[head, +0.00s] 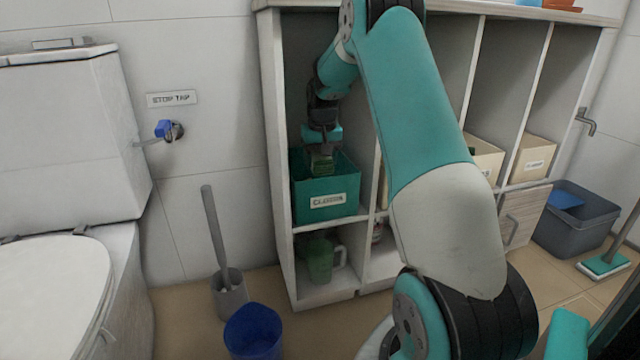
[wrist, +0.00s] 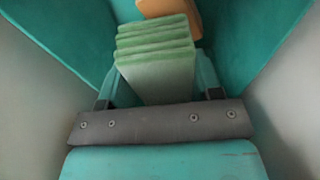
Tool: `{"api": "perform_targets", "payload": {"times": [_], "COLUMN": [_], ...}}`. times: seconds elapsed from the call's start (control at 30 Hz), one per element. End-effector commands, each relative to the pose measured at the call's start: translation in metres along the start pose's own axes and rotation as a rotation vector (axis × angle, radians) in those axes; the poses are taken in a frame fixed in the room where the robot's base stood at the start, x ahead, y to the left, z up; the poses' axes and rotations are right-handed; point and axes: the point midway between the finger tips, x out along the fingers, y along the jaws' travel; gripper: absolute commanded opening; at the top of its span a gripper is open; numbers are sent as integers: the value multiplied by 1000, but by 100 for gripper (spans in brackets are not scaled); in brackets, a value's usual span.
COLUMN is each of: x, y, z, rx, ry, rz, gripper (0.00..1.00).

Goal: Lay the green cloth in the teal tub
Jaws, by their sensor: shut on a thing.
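The teal tub (head: 325,198) with a white label stands in the upper left compartment of the shelf unit; its inner walls also show in the wrist view (wrist: 50,45). The green cloth (wrist: 156,66) looks like a folded stack and is between the fingers of my gripper (wrist: 155,85). In the head view my gripper (head: 322,150) points down into the tub, shut on the green cloth (head: 321,163). The cloth is inside or just at the tub's opening. I cannot tell whether it touches the tub floor.
An orange thing (wrist: 170,12) lies in the tub beyond the cloth. The shelf's side wall (head: 276,150) and divider are close on both sides of the tub. A green jug (head: 320,260) stands below. A blue bin (head: 253,330) and brush holder (head: 229,292) stand on the floor.

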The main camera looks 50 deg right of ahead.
Motion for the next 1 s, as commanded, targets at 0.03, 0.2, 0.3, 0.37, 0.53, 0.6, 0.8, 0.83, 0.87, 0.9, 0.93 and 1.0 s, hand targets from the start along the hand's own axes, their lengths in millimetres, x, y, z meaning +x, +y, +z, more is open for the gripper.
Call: {"api": "perform_targets", "payload": {"times": [0.03, 0.2, 0.3, 0.37, 0.53, 0.6, 0.8, 0.83, 0.87, 0.9, 0.93, 1.0], "x": [9, 30, 43, 44, 41, 42, 48, 49, 49, 51, 51, 53], "y": [0, 0, 0, 0, 0, 0, 0, 0, 0, 0, 0, 0], "z": [1, 4, 6, 6, 6, 6, 7, 7, 7, 8, 8, 8], "rx": [0, -1, -1, -1, -1, 0, 0, 0, 0, 0, 0, 0], "ry": [1, 1, 2, 2, 2, 2, 1, 1, 1, 1, 1, 1], "rz": [0, 0, 0, 0, 0, 0, 0, 0, 0, 0, 0, 0], "gripper": [33, 33, 33, 33, 33, 33, 33, 33, 33, 33, 33, 33]}}
